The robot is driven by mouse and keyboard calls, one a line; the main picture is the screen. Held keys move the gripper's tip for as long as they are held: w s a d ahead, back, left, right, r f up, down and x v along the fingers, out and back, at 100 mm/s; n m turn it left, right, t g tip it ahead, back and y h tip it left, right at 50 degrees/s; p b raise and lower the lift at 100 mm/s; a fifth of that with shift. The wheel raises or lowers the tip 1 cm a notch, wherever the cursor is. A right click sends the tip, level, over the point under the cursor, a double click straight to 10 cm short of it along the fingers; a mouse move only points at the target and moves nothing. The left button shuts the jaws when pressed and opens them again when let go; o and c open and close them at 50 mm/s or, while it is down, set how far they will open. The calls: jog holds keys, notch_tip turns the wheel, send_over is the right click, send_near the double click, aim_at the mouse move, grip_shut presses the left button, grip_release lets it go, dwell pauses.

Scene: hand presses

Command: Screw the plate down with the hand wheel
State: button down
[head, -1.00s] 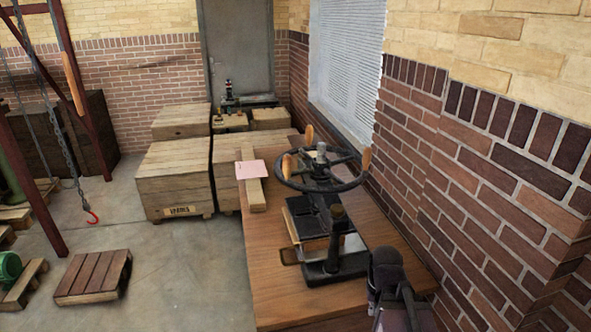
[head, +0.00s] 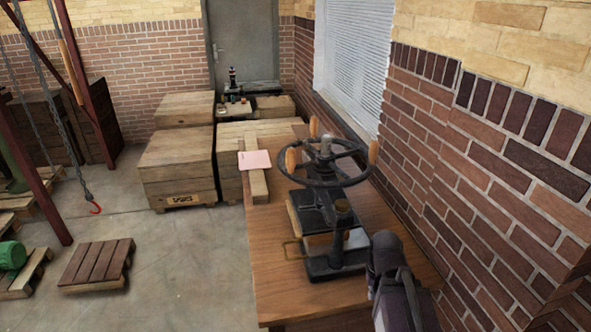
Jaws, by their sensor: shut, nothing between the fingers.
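A dark hand press stands on a wooden bench. Its black hand wheel (head: 353,181) lies level at the top and has several wooden handles, one (head: 291,160) on the left side. The press's dark base (head: 335,264) rests on the bench top. The press plate lies low under the wheel and is partly hidden, so its exact height cannot be told. A dark part of my arm (head: 384,252) shows at the lower right, in front of the press and apart from the wheel. No gripper fingers show.
The bench (head: 275,285) has free room left of the press. A wooden board (head: 258,187) with a pink paper (head: 255,160) lies at its far left. A brick wall (head: 480,210) stands close on the right. Wooden crates (head: 176,165) stand behind.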

aim_at(293, 176)
jog(key=w+a+r+n+t+p, duration=0.1)
jog(key=w+a+r+p, duration=0.3)
jog(key=r+p, duration=0.6)
jog(key=w+a+r+n+t+y+p, duration=0.1)
jog(key=w+a+r+p, duration=0.3)
jog(key=a+r+p, duration=0.5)
jog(key=w+a+r+n+t+y+p, duration=0.1)
jog(key=w+a+r+p, duration=0.4)
jog(key=r+p, duration=0.7)
notch_tip(293, 176, up, 3)
jog(key=shift+a+f+n+t, duration=0.2)
jog(key=shift+a+n+t, duration=0.65)
jog(key=shift+n, duration=0.15)
jog(key=shift+w+f, duration=0.2)
jog(key=shift+w+a+f+b, duration=0.6)
jog(key=shift+w+f+b, duration=0.65)
jog(key=shift+f+b, duration=0.1)
jog(key=shift+w+a+f+b, duration=0.55)
jog(key=shift+w+f+b, duration=0.65)
jog(key=shift+f+b, duration=0.1)
jog(key=shift+w+a+f+b, duration=0.6)
jog(key=shift+w+f+b, duration=0.65)
jog(key=shift+f+b, duration=0.1)
jog(key=shift+w, duration=0.2)
